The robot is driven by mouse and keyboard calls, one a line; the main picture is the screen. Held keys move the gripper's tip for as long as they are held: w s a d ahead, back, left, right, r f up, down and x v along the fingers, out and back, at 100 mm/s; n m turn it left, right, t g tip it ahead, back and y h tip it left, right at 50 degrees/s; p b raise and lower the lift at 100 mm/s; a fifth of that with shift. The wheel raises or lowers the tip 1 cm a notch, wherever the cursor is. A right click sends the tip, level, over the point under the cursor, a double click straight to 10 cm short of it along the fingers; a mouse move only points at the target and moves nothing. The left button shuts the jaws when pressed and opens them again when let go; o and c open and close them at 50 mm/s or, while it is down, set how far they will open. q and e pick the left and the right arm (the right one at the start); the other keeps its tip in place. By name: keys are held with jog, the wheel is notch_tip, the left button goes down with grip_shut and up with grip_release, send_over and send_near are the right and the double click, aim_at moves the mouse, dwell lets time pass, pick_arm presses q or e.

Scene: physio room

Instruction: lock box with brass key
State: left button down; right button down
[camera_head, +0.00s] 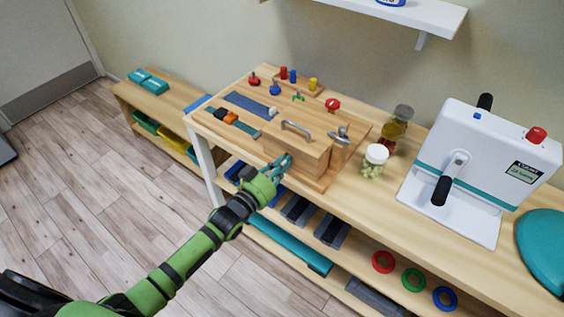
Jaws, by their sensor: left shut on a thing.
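A wooden box (312,160) stands at the front edge of a wooden activity board (262,112) on the workbench. A metal handle (297,129) sits on top of it. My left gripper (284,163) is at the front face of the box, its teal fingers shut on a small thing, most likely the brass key. The key itself is hidden by the fingers, so I cannot tell how far it sits in the lock or how it is turned. My right gripper is not in view.
The board also carries a metal lever (340,133), a red knob (333,104), straps and coloured pegs. Jars (374,160) stand to its right, then a white crank machine (474,168). Bins and coloured rings (413,279) lie on the lower shelf.

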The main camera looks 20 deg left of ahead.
pick_arm(q)
jog(key=shift+s+d+f, duration=0.1)
dwell(0.4)
jog(key=c, duration=1.3)
grip_release()
jog(key=shift+c, duration=0.2)
jog(key=v, duration=1.2)
